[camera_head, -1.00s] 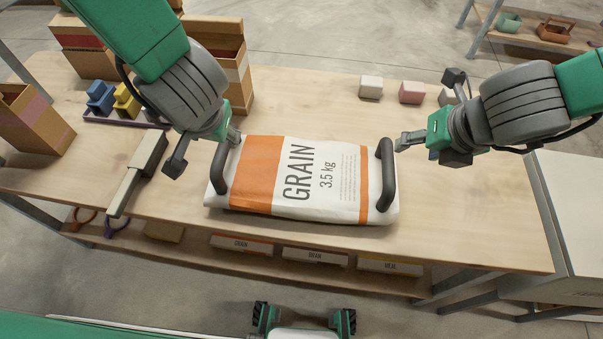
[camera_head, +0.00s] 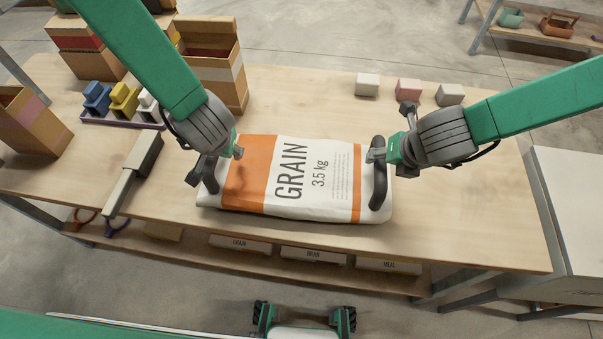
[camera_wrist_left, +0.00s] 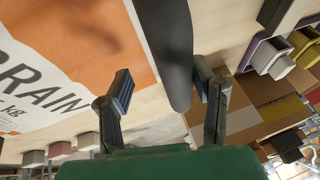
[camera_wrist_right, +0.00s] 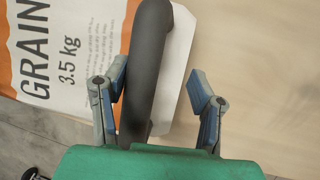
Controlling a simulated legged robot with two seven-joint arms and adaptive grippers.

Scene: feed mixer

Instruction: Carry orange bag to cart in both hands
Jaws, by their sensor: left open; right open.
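The white and orange grain bag (camera_head: 288,207) lies flat on the wooden table. A dark handle stands at each end, the left one (camera_head: 211,181) and the right one (camera_head: 379,190). My left gripper (camera_head: 215,165) is open at the left handle, which runs between its fingers in the left wrist view (camera_wrist_left: 168,45). My right gripper (camera_head: 386,155) is open at the right handle. In the right wrist view that handle (camera_wrist_right: 148,70) lies between the fingers, closer to the left one. No cart is clearly identifiable; a pale-topped unit (camera_head: 575,195) stands at the right edge.
On the table (camera_head: 470,215), a grey and white bar-shaped tool (camera_head: 133,172) lies left of the bag. Cardboard boxes (camera_head: 215,75) and a purple tray of coloured blocks stand back left. Several small blocks (camera_head: 408,90) sit at the back right. The table's right part is clear.

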